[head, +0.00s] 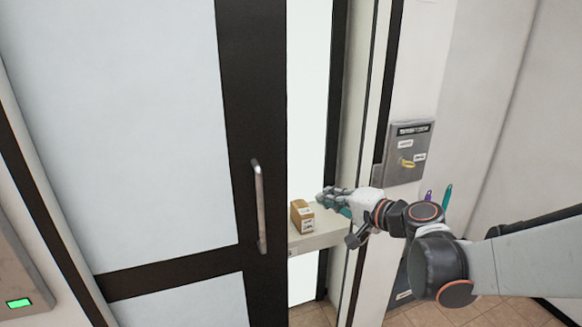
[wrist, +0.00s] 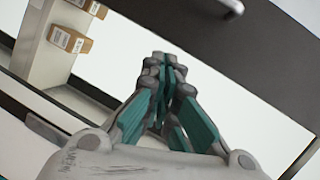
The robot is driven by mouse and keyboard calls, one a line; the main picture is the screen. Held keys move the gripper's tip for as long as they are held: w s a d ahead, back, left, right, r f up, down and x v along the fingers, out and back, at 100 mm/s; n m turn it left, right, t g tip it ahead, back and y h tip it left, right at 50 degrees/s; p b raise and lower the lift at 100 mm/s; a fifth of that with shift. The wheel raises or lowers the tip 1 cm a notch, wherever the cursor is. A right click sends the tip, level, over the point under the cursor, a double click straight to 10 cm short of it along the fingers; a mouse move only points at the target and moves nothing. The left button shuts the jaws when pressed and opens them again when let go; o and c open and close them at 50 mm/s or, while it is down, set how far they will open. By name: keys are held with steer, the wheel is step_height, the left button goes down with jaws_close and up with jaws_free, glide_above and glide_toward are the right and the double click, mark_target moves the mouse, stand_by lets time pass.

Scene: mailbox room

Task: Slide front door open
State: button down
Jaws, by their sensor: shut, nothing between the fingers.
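The front door (head: 235,120) has a dark frame and pale frosted panels. It stands partly open, with a narrow bright gap at its right edge. A vertical metal handle (head: 260,207) is on its dark right stile; part of a handle (wrist: 231,7) shows at the top of the wrist view. My gripper (head: 324,199) is at the gap, right of the handle and apart from it. In the wrist view my gripper (wrist: 164,64) has its fingertips together, with nothing between them. Whether it touches the door edge I cannot tell.
A small cardboard box (head: 301,216) sits on a pale ledge (head: 318,238) by the gap. The door frame post (head: 372,100) and a grey key-switch panel (head: 408,153) are on the right. A panel with a green light (head: 18,303) is at the lower left.

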steer(key=w+d+m+t, duration=0.3)
steer(key=w, duration=0.2)
steer(key=w+a+b, duration=0.2)
steer(key=w+a, duration=0.5)
steer(key=a, duration=0.2)
steer(key=shift+w+r+y+b, duration=0.15)
steer(key=shift+w+y+b, duration=0.15)
steer(key=shift+y, duration=0.1)
steer(key=shift+a, duration=0.15)
